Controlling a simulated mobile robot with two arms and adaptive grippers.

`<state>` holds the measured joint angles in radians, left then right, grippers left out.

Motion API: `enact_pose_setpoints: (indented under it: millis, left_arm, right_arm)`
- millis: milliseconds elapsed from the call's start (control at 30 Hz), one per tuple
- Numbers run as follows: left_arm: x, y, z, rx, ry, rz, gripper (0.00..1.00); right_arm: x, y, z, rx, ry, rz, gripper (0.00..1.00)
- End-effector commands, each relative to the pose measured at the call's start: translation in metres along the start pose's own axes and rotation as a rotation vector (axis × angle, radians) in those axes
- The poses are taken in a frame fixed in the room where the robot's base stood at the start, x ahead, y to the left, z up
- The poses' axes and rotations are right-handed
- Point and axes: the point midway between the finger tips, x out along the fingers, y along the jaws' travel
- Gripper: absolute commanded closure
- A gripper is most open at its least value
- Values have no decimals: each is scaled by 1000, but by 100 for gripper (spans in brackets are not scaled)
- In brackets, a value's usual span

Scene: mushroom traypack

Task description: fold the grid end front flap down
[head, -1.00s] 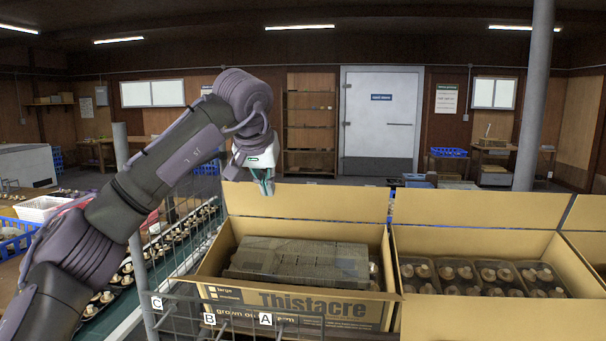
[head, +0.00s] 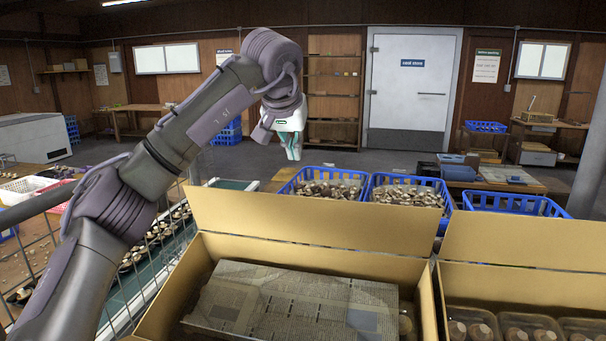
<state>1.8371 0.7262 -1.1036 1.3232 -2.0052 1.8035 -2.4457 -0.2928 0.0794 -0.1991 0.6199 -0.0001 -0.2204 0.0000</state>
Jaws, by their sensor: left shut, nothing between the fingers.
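The open cardboard carton (head: 170,287) nearest the wire grid (head: 122,300) fills the lower middle of the head view. Its far flap (head: 310,220) stands up, leaning back a little. Its side walls show at left and right, but its near edge and any near flap are below the picture. A grey, patterned flat-topped block (head: 290,302) lies inside. My left gripper (head: 293,155) is shut and empty, pointing down in the air above and beyond the far flap, apart from the carton. My right gripper is not in view.
A second open carton (head: 520,240) with trays of mushrooms (head: 500,325) stands close on the right. Blue crates (head: 410,183) of mushrooms stand behind the far flap. A conveyor (head: 150,270) runs along the left behind the grid. Air above the carton is clear.

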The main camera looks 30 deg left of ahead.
Motion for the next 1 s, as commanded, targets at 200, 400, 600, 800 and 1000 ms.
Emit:
enact_pose_setpoints:
  millis: [200, 400, 600, 800, 1000]
  left_arm:
    - [22, 0, 0, 0, -5, -1, 100]
    - [63, 0, 0, 0, -6, -2, 100]
    - [100, -1, 3, 1, -3, -1, 100]
    - [90, -1, 27, 2, -1, -1, 100]
    - [86, 0, 37, 0, 0, 0, 100]
  right_arm:
    - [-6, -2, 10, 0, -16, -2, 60]
    - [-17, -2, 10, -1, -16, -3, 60]
    - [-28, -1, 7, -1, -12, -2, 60]
    - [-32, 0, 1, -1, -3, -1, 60]
    - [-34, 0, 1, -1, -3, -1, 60]
